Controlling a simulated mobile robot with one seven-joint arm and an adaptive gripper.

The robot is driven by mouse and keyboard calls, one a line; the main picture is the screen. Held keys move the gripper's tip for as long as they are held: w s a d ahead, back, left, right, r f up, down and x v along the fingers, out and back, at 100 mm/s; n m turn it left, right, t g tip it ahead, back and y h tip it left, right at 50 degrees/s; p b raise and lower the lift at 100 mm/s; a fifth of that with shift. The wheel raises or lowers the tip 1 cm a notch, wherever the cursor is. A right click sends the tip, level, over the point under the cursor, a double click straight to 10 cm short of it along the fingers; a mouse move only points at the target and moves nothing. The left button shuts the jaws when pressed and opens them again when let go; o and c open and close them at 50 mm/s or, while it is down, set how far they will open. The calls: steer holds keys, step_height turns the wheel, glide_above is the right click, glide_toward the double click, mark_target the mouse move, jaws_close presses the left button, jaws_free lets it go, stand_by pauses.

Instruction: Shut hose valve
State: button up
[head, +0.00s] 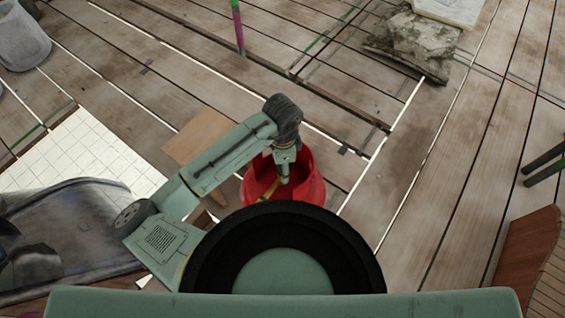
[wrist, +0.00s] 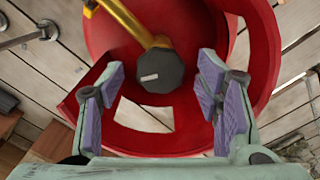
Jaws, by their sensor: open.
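The valve knob (wrist: 158,72), dark grey and many-sided with a short white mark, sits inside a red round collar (wrist: 190,25) in the wrist view. A yellow pipe or hose (wrist: 128,22) runs from the knob towards the upper left. My gripper (wrist: 160,92) is open, with one purple-padded finger on each side of the knob and a gap to both. In the head view my gripper (head: 285,176) points down into the red collar (head: 312,186). The yellow hose (head: 268,190) shows there at its left, and the knob is hidden.
A purple and green pole (head: 238,28) stands behind.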

steer(key=shift+f, duration=0.15)
steer(key=shift+c, duration=0.5)
steer(key=c, duration=1.1)
